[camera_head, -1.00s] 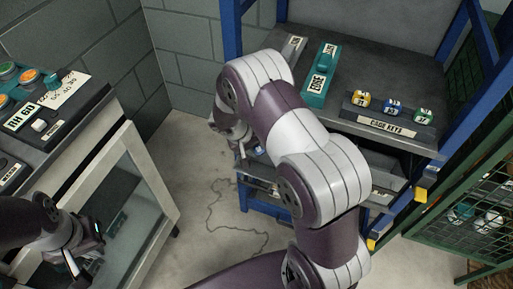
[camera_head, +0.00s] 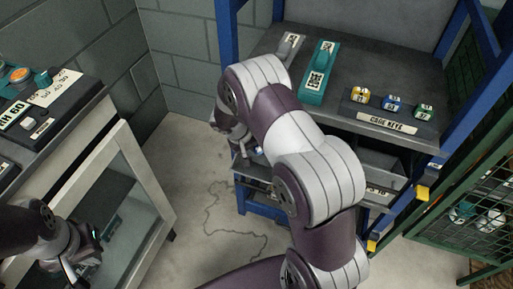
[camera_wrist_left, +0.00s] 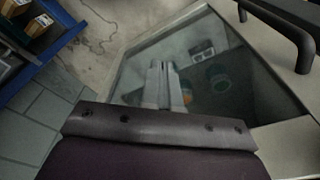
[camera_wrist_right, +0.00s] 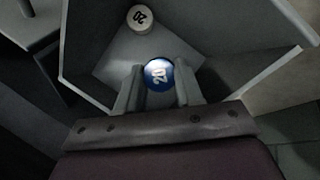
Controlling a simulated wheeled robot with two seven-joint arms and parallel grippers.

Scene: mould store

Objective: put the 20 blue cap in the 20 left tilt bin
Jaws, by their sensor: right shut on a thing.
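The blue cap (camera_wrist_right: 157,74), marked 20, sits between the fingers of my right gripper (camera_wrist_right: 157,88), which is shut on it. In the right wrist view they are over an open grey bin (camera_wrist_right: 103,68). A white cap (camera_wrist_right: 140,18), also marked 20, lies in that bin. In the head view my right gripper (camera_head: 243,146) is beside the lower level of the blue rack, partly hidden by my arm. My left gripper (camera_wrist_left: 165,88) is shut and empty, over the glass-fronted cabinet; it is low at the left in the head view (camera_head: 84,262).
The blue rack (camera_head: 228,60) has a top shelf with a teal block (camera_head: 318,72) and a code keys stand (camera_head: 390,121). A button panel (camera_head: 40,100) tops the left cabinet (camera_head: 150,170). A green mesh cage (camera_head: 470,215) stands right. Open floor (camera_head: 195,200) lies between.

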